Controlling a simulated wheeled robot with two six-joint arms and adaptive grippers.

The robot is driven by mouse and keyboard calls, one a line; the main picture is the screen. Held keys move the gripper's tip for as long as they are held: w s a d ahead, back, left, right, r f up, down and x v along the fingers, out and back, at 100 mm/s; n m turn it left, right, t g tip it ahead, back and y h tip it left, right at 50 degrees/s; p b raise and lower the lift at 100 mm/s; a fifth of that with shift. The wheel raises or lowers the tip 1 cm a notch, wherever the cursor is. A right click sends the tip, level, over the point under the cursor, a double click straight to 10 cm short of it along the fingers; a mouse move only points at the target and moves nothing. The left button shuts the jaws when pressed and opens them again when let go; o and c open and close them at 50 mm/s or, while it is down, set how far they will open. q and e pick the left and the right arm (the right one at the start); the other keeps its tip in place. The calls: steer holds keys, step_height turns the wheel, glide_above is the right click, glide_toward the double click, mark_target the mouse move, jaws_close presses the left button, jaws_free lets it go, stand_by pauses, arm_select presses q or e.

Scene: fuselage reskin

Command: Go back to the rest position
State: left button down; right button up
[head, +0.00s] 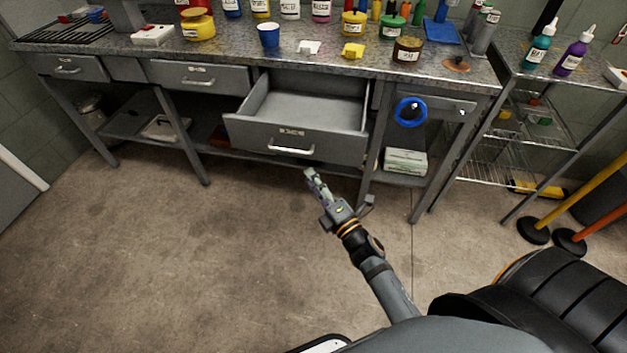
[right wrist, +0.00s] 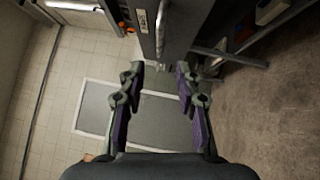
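My right gripper (head: 313,180) is in front of the workbench, just below and apart from the pulled-out drawer (head: 300,138). In the right wrist view its two fingers (right wrist: 160,75) stand apart with nothing between them, so it is open and empty. The drawer looks empty and its handle (head: 291,148) is free of the gripper. My left gripper is in neither view.
The workbench top (head: 225,58) holds several bottles, jars and a blue cup (head: 269,35). A blue ring (head: 411,112) hangs at the bench's right. A wire shelf rack (head: 490,165) and yellow post (head: 585,190) stand at right. The floor at left is clear.

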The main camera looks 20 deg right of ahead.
steer(key=shift+f, duration=0.15)
steer(key=s+d+f+m+g+h+p, duration=0.1)
steer(key=s+d+f+m+g+p, duration=0.2)
steer(key=f, duration=0.5)
steer(key=s+d+f+m+g+h+p, duration=0.1)
steer(key=s+f+m+g+h, duration=0.2)
steer(key=f, duration=0.6)
steer(key=s+d+f+m+g+p, duration=0.25)
steer(key=f+m, duration=0.25)
steer(key=f, duration=0.3)
steer(key=s+d+f+m+g+p, duration=0.1)
steer(key=s+f+m+g, duration=0.2)
steer(key=s, duration=0.7)
steer(key=s+d+f+m+g+p, duration=0.1)
steer(key=s+f+m+g+p, duration=0.1)
steer(key=s+f, duration=0.4)
steer(key=s+d+f+m+g+p, duration=0.1)
steer(key=s+f+m+g, duration=0.3)
steer(key=s, duration=1.1)
steer(key=shift+s+f+m+h+p, duration=0.15)
steer(key=shift+f+m+h+p, duration=0.15)
steer(key=shift+f+m+p, duration=0.4)
